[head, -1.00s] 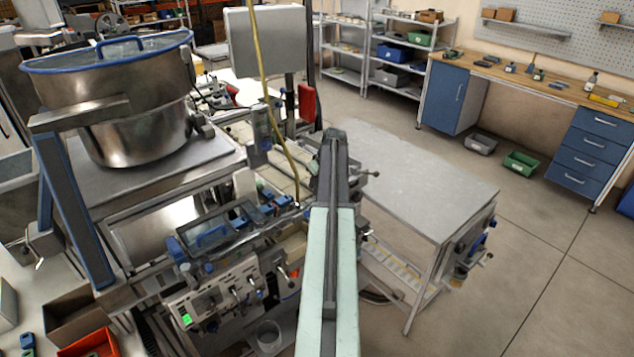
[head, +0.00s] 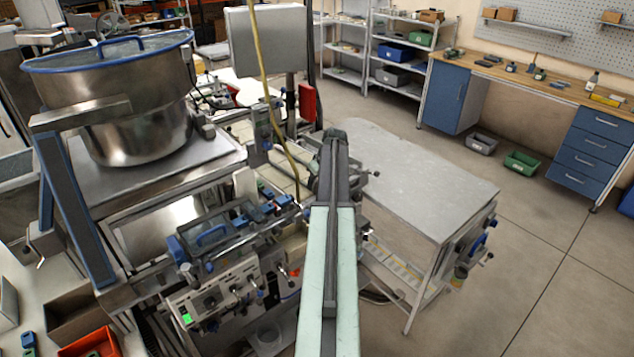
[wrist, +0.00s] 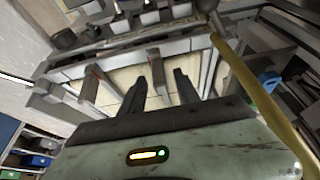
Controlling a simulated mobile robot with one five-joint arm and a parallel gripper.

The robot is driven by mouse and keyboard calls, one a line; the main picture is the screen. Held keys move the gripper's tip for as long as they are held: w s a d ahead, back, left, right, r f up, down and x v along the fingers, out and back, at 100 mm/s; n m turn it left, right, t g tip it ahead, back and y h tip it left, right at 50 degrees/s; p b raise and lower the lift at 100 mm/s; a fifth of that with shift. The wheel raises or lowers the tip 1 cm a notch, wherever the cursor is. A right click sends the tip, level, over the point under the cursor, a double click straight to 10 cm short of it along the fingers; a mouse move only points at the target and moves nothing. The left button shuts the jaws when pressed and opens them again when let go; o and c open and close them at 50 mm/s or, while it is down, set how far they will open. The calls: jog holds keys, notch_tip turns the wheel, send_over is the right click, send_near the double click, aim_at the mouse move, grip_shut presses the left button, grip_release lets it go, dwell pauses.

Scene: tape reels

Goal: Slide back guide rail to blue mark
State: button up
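I cannot tell which of these is the back guide rail. I cannot make out the blue mark. In the head view my arm reaches over the right side of the machine (head: 215,290), and its fingers are hidden.
A yellow hose (wrist: 245,85) hangs close to the right of my gripper. A grey-topped table (head: 420,185) stands right of my arm. A large steel bowl (head: 125,95) is at the left. The floor (head: 530,270) at the right is open.

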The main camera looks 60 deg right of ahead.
jog(key=p+v, duration=0.7)
jog(key=shift+r, duration=0.35)
jog(key=shift+s+a, duration=0.1)
jog(key=shift+s, duration=0.1)
